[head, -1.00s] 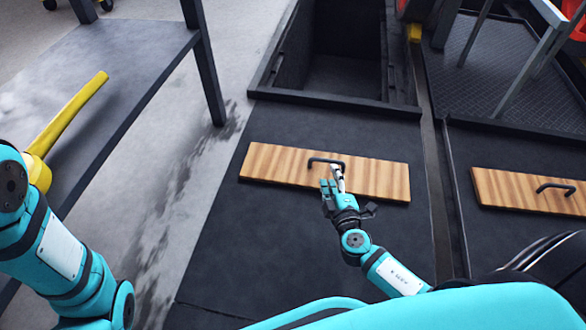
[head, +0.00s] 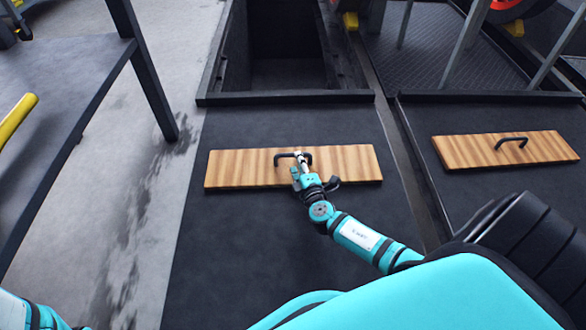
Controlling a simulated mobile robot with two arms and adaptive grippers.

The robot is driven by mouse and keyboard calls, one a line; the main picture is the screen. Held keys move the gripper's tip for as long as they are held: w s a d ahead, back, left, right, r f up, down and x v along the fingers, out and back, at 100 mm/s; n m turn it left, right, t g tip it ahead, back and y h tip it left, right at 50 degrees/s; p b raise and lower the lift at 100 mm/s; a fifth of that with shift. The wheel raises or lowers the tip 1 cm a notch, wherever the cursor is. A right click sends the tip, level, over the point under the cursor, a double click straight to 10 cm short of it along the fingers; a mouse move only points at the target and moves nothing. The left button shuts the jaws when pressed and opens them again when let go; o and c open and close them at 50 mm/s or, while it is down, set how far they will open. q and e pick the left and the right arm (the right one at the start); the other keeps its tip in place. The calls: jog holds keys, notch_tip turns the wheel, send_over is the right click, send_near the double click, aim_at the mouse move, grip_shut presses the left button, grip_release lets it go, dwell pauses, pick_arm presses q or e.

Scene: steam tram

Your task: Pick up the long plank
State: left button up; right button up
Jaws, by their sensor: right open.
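A long wooden plank (head: 240,170) with striped grain lies flat on the dark deck, with a black arched handle (head: 283,155) at its middle. My right gripper (head: 300,163) is open at the right part of this handle, over the plank. The fingers overlap the handle in the picture; I cannot tell whether they touch it or sit around it. A second wooden plank (head: 465,150) with its own handle lies to the right and looks somewhat shorter. My left gripper is out of view; only a bit of that arm shows at the lower left.
An open dark pit with a raised frame (head: 290,97) lies beyond the plank. A dark bench (head: 70,75) with a yellow-handled tool (head: 17,118) stands at left. A narrow channel separates the two deck sections. The deck before the plank is clear.

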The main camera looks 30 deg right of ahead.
aim_at(293, 156)
jog(key=b+x, duration=0.2)
jog(key=x, duration=0.3)
jog(key=shift+w+a+b, duration=0.2)
jog(key=shift+w+b, duration=0.05)
jog(key=shift+b, duration=0.15)
jog(key=shift+r, duration=0.1)
jog(key=shift+c, duration=0.4)
grip_shut()
jog(key=shift+w+r, duration=0.15)
jog(key=shift+r, duration=0.1)
